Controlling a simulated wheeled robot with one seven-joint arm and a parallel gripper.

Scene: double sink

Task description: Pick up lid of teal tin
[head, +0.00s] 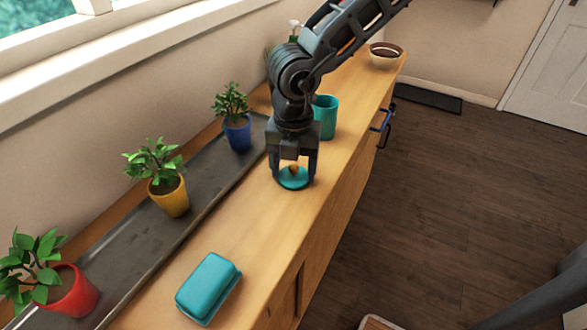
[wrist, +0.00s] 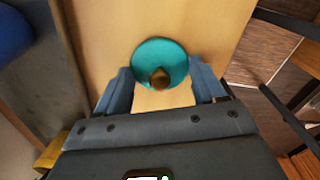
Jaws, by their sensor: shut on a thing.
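The round teal lid (head: 292,181) with a brown knob is at the lower end of my gripper (head: 293,174) in the head view. It also shows in the wrist view (wrist: 149,52), with its knob toward the camera. My gripper (wrist: 163,82) points down, its two fingers on either side of the lid, and is shut on it. I cannot tell whether the lid rests on the wooden counter or is slightly above it. The teal tin (head: 327,118), a cylinder, stands on the counter just behind my gripper, partly hidden by my arm.
A teal box with rounded edges (head: 208,288) lies on the near counter (head: 245,225). Plants in red (head: 70,292), yellow (head: 169,198) and blue (head: 237,134) pots stand along a dark tray at the left. A brown bowl (head: 384,58) is at the far end. Counter between lid and box is clear.

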